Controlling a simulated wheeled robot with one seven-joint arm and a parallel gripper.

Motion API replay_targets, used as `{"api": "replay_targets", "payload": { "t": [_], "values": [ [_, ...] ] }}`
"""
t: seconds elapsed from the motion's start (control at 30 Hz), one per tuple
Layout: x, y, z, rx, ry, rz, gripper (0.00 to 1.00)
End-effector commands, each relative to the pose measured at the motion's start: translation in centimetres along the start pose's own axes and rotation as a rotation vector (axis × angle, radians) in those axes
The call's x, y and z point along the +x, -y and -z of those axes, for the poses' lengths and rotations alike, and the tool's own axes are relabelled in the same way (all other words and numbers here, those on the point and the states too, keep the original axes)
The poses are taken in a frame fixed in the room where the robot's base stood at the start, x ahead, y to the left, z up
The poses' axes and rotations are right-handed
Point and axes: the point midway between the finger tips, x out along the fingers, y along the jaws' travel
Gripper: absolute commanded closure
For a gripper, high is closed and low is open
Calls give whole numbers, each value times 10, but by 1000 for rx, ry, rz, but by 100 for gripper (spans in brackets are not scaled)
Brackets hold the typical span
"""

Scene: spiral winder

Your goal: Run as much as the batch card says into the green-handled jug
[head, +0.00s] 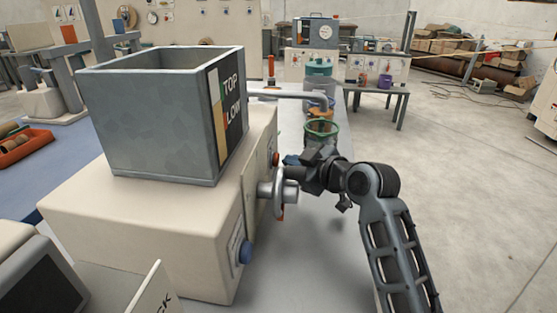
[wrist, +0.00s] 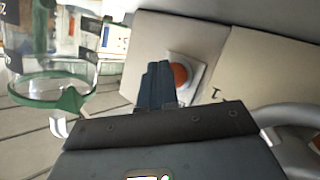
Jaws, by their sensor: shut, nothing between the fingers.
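The jug with green trim (head: 322,130) stands on the grey bench beyond my gripper, partly hidden by it. It looks clear, with no visible contents. The jug fills the left of the wrist view (wrist: 50,88), with a green band and dark markings. My gripper (head: 285,160) is shut and empty, beside the cream machine's right face. In the wrist view its blue-grey fingertips (wrist: 158,70) lie just left of and overlap an orange-red round button (wrist: 180,76) on a pale plate. I cannot tell whether they touch it. No readable batch card shows.
A grey hopper (head: 150,120) marked TOP and LOW sits on the cream machine (head: 140,235). A metal fitting (head: 278,190) and a blue knob (head: 245,252) project from its side.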

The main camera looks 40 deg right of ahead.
Motion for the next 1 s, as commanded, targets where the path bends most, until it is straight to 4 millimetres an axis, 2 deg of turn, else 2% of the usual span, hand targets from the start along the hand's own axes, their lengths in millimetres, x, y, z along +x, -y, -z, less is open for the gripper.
{"api": "replay_targets", "payload": {
  "t": [1.0],
  "values": [
    [8,6,7,0,-3,2,100]
  ]
}}
